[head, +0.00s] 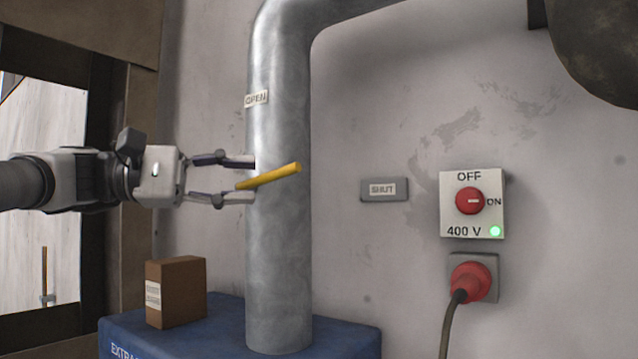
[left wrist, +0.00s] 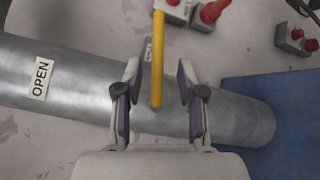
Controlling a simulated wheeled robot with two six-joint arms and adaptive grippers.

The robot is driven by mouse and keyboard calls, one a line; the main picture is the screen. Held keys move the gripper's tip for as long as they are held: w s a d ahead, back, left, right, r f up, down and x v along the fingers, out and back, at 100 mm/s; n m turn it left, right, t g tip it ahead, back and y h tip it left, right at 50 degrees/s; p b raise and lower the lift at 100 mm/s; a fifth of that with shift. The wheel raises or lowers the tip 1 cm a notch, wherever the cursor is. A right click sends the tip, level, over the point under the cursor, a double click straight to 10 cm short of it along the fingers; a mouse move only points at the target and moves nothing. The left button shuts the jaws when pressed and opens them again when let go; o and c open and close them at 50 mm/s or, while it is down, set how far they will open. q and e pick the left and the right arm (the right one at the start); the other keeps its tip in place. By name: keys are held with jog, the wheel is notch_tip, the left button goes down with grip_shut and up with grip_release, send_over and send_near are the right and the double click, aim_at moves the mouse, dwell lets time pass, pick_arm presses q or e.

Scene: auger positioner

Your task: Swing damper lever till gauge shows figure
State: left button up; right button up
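The damper lever is a yellow bar (head: 275,175) in front of a grey metal pipe (head: 279,260). It slants up to the right in the head view. My left gripper (head: 251,179) reaches in from the left with its fingers spread, one above and one below the bar's near end. In the left wrist view the yellow bar (left wrist: 158,60) lies between the open fingers, with a gap on both sides. An OPEN label (head: 256,98) is on the pipe, and a SHUT plate (head: 384,189) is on the wall to the right. I see no gauge. My right gripper is not in view.
A white 400 V switch box (head: 473,218) with a red knob and lit green lamp is on the wall. Below it a red plug (head: 471,282) has a hanging cable. A brown box (head: 178,291) stands on the blue housing (head: 225,315) left of the pipe.

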aim_at(275, 172)
pick_arm(q)
jog(key=shift+w+d+r, duration=0.1)
jog(key=shift+d+r, duration=0.05)
jog(key=shift+d, duration=0.15)
jog(key=d+p, duration=0.1)
jog(key=d, duration=0.1)
jog(key=d+p, duration=0.1)
jog(key=d, duration=0.1)
jog(key=d+p, duration=0.1)
jog(key=d, duration=0.1)
jog(key=shift+s+d+r, duration=0.15)
jog(key=shift+s+d, duration=0.05)
jog(key=shift+s, duration=0.05)
jog(key=shift+w+d, duration=0.1)
jog(key=shift+w, duration=0.1)
jog(key=shift+s+a, duration=0.1)
jog(key=shift+a, duration=0.15)
jog(key=shift+s+a+r, duration=0.1)
jog(key=shift+s+a, duration=0.45)
grip_shut()
jog(key=shift+w, duration=0.1)
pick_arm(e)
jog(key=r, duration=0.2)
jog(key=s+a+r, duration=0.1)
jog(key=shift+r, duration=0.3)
